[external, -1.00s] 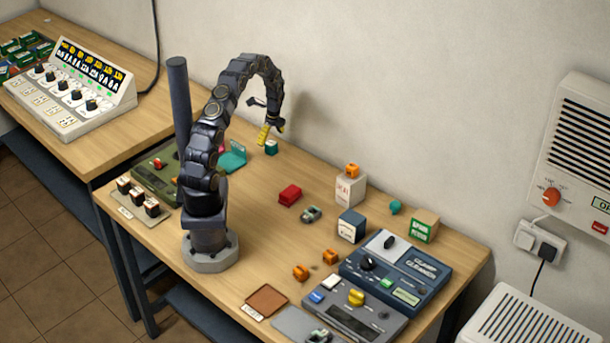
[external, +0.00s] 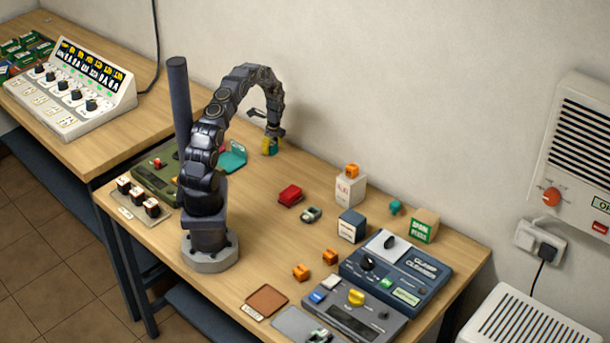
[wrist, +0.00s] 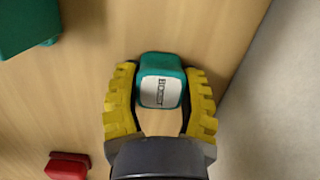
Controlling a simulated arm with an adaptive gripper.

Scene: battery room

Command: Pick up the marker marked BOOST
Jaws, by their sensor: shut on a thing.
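The BOOST marker is a small teal block (wrist: 160,65) with a white label on its face, which reads BOOST in the wrist view. My gripper (wrist: 160,97) has its two yellow ridged fingers on either side of the marker, shut on it. In the external view my gripper (external: 271,143) is low over the far part of the table, near the wall, and largely covers the marker. I cannot tell whether the marker touches the table.
A teal object (external: 233,157) stands left of my gripper, and a red block (external: 290,195) lies nearer the camera. The wall is close behind.

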